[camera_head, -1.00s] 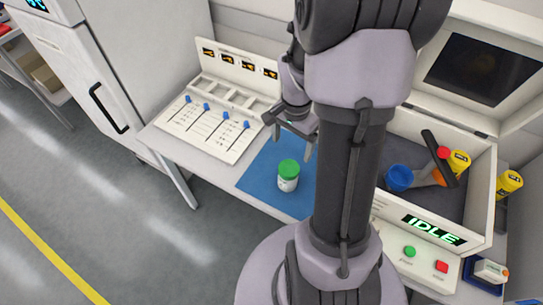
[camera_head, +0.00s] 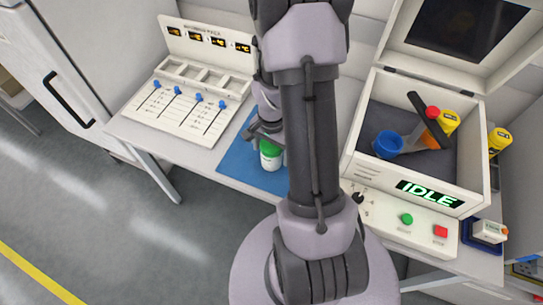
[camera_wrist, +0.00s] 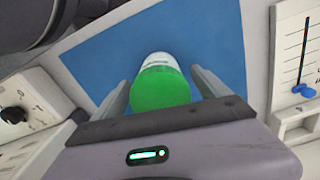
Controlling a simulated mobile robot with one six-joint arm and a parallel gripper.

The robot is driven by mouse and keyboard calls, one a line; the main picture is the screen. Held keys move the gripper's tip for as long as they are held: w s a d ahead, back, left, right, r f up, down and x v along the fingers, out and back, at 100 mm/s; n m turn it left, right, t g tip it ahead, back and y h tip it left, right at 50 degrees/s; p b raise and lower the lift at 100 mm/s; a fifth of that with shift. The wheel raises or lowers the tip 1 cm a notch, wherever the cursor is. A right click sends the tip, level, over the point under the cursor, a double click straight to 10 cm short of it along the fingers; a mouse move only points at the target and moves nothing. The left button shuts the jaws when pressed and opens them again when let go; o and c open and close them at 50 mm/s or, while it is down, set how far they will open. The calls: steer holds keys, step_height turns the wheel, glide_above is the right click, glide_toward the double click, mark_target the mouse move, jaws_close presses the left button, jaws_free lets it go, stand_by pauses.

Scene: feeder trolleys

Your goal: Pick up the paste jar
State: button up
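The paste jar (camera_head: 271,155) is white with a green lid and stands on a blue mat (camera_head: 240,165). In the wrist view the jar (camera_wrist: 160,85) lies between the two fingers of my gripper (camera_wrist: 160,92), with the lid nearest the palm. A gap shows between the jar and each finger, so my gripper is open around the jar. In the head view my gripper (camera_head: 268,137) is just above and at the jar, and my arm hides part of the mat.
A panel with blue sliders (camera_head: 188,100) stands left of the mat.

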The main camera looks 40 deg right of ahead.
steer(key=c, duration=1.7)
steer(key=shift+r, duration=0.1)
